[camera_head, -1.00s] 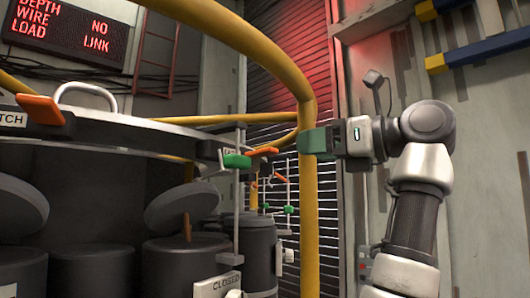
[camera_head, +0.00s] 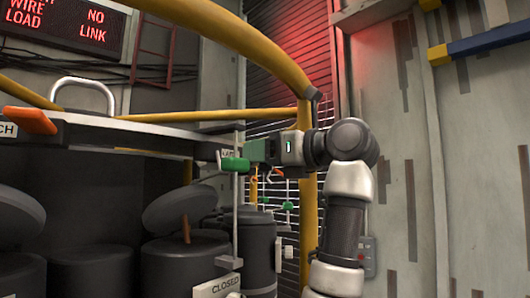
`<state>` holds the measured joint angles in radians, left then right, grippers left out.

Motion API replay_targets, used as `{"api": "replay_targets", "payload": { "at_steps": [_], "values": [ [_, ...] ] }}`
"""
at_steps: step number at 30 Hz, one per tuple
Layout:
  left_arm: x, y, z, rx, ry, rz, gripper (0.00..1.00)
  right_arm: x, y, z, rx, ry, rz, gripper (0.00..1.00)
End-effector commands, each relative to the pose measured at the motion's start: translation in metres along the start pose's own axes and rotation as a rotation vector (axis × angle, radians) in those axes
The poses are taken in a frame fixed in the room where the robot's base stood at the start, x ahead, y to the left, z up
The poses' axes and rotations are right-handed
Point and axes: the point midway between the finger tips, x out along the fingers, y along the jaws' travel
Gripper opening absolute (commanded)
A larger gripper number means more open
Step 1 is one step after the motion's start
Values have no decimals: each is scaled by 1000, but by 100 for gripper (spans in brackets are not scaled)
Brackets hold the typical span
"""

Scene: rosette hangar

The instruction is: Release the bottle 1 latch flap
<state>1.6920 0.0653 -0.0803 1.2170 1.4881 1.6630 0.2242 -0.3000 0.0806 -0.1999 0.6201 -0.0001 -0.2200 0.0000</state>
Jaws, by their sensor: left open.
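A dark round frame with a pale rim (camera_head: 150,133) carries dark bottles with round lids. An orange flap (camera_head: 30,120) sits on the rim at the far left beside a partly cut-off label. A green piece (camera_head: 235,164) sits at the rim's right end, by an upright metal rod (camera_head: 236,200). The fingers cover the spot where an orange flap showed earlier. I cannot tell whether they touch it. Which flap belongs to bottle 1 is not readable. My right gripper is not in view.
A yellow rail post (camera_head: 308,200) stands close behind my left wrist, and a yellow rail curves overhead. A tilted lid (camera_head: 183,206) stands open on one bottle. More small flaps show behind the rod.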

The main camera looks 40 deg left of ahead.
Motion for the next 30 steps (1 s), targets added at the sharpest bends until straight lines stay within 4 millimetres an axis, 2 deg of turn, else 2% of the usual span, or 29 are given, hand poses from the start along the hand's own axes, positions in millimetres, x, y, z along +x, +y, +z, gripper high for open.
{"api": "replay_targets", "payload": {
  "at_steps": [1,11,20,30],
  "values": [
    [0,0,0,0,0,0,60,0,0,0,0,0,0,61],
    [0,0,0,0,0,0,10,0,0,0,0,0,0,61],
    [-1,0,-5,1,-43,-1,10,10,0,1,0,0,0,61],
    [0,0,-20,0,-269,0,10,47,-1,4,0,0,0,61]
  ]
}}
